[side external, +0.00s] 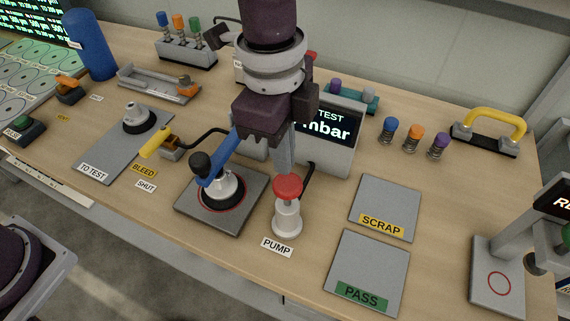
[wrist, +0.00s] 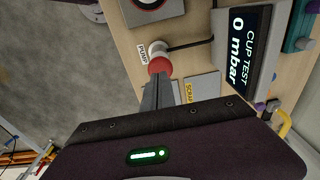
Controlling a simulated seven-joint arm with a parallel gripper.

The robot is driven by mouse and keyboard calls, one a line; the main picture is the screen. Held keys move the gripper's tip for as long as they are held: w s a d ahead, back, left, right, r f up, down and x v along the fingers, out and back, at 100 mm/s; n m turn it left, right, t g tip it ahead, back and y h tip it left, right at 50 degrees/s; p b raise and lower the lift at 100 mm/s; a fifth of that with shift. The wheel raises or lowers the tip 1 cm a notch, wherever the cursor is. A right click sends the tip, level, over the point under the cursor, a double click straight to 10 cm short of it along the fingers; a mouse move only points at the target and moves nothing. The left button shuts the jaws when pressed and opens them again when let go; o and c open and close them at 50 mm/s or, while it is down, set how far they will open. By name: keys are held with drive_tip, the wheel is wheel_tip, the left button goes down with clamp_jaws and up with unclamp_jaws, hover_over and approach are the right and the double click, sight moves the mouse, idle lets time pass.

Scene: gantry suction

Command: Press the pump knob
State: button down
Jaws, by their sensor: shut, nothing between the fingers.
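The pump (side external: 287,219) is a light grey cylinder with a red knob (side external: 287,187) on top, upright on the bench behind its PUMP label. In the wrist view the red knob (wrist: 159,65) shows just past my fingertips. My gripper (side external: 287,172) is shut and empty, pointing down, with its fingertips right over the knob. I cannot tell whether the tips touch it. A display (side external: 329,130) behind reads "mbar"; in the wrist view the display (wrist: 243,45) reads "CUP TEST 0 mbar".
Left of the pump, a suction cup sits on a grey plate (side external: 245,215) under a blue lever (side external: 217,170). A yellow-handled BLEED valve (side external: 157,143) is further left. SCRAP (side external: 384,205) and PASS (side external: 367,270) pads lie empty to the right. A black hose (side external: 308,178) runs behind the pump.

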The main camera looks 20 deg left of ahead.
sight(283, 182)
drive_tip(key=shift+d+f, duration=0.1)
drive_tip(key=shift+f, duration=1.5)
drive_tip(key=shift+f, duration=1.85)
wheel_tip(283, 182, up, 14)
drive_tip(key=a, duration=0.1)
drive_tip(key=shift+r, duration=0.2)
drive_tip(key=shift+d+r, duration=0.1)
